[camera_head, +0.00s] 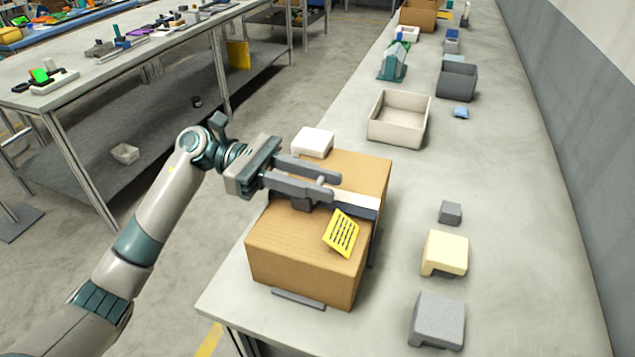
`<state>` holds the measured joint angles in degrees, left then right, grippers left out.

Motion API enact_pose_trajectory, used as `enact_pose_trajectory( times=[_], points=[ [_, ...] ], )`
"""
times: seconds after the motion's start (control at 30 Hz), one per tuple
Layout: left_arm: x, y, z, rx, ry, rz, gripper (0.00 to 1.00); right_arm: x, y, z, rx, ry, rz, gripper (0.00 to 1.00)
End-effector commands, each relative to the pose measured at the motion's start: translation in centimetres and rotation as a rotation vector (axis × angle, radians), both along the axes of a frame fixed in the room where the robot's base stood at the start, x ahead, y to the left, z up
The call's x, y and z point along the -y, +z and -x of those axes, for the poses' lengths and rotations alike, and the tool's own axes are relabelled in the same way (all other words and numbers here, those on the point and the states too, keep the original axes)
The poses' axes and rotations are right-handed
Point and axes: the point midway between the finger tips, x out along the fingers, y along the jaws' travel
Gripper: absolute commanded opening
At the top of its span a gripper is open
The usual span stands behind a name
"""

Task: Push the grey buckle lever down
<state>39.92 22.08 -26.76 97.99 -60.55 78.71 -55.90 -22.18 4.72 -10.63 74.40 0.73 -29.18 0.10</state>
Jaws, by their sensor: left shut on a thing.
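A brown cardboard box (295,245) stands on the near end of the bench with a strap (356,202), white on top and dark at its side, across it. A dark grey buckle (302,204) sits on the strap, partly hidden under my left gripper. My left gripper (331,186) reaches in from the left, low over the box top. A small grey piece (321,181), seemingly the buckle lever, stands between its two fingers near their tips. The fingers are shut on it. Its lower end and exact tilt are hidden. My right gripper is not in view.
A yellow printed label (341,233) sticks up on the box. A white block (312,142) is by its far left edge. Grey (437,320) and cream (445,253) blocks lie right of it. An open beige bin (399,118) stands behind. Bench space between is clear.

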Motion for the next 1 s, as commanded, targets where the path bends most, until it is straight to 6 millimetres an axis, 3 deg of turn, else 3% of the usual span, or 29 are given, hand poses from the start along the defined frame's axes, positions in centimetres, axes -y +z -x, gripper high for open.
enact_pose_trajectory(
  times=[0.3, 0.67, 0.7, 0.77, 1.0],
  points=[
    [0.6, -0.2, 0.2, 0.058, 0.001, -0.168, 0.02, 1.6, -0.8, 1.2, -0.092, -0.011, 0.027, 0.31],
    [0.6, -0.1, 0.2, 0.062, 0.002, -0.187, 0.02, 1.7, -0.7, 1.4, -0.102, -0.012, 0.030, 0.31],
    [0.6, -0.1, 0.2, 0.062, 0.002, -0.187, 0.32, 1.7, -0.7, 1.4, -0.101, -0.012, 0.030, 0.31],
    [0.6, -0.1, 0.2, 0.062, 0.002, -0.187, 0.44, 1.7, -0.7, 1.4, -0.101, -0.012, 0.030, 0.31],
    [0.7, -0.1, 0.2, 0.062, 0.002, -0.187, 0.44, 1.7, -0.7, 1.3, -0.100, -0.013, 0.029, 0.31]
  ],
)
